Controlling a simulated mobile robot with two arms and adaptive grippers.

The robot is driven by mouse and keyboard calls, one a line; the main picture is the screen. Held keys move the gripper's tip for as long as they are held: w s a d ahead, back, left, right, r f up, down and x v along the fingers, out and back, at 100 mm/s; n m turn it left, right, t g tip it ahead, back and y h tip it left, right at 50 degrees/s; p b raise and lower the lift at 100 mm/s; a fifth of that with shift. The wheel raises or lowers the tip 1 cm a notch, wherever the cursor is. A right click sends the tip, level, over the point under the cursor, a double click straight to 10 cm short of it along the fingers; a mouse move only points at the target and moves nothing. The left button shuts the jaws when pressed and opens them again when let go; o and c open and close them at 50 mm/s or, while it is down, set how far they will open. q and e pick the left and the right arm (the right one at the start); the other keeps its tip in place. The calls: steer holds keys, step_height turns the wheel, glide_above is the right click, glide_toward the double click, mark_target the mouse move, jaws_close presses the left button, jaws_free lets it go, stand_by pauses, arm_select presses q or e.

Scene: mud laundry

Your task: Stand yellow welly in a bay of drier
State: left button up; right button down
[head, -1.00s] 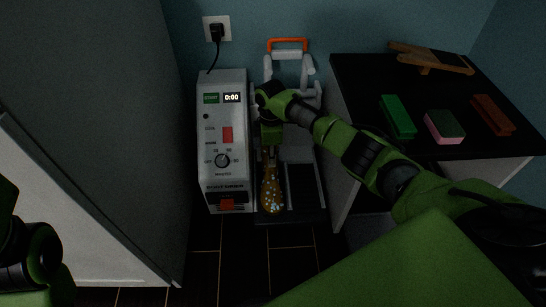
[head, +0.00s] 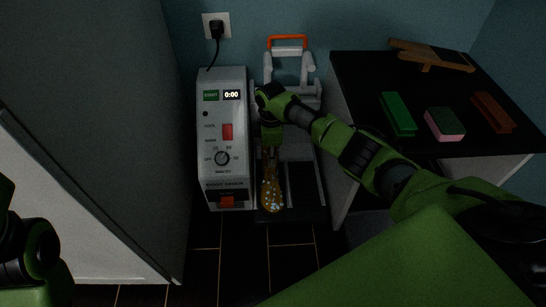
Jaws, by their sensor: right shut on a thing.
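The yellow welly (head: 271,195), with pale spots, is in the head view just right of the drier's control box. My right gripper (head: 270,152) points down from above and is shut on the welly's upper end. The welly is over the left bay of the drier (head: 223,140); I cannot tell whether it touches the bay floor. A dark bay (head: 302,185) to its right looks empty. The drier's display reads 0:00. Of my left arm, only a part shows at the left edge; its gripper is out of view.
A black-topped bench (head: 440,75) stands at the right, with a green block (head: 398,114), a pink-and-green sponge (head: 444,125), a brown block (head: 492,112) and a wooden boot jack (head: 430,57). A grey cabinet (head: 90,90) stands close on the left. Dark tiled floor lies in front.

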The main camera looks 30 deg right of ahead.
steer(key=shift+f, duration=0.15)
steer(key=c, duration=2)
jaws_free()
steer(key=shift+o, duration=0.6)
steer(key=o, duration=0.4)
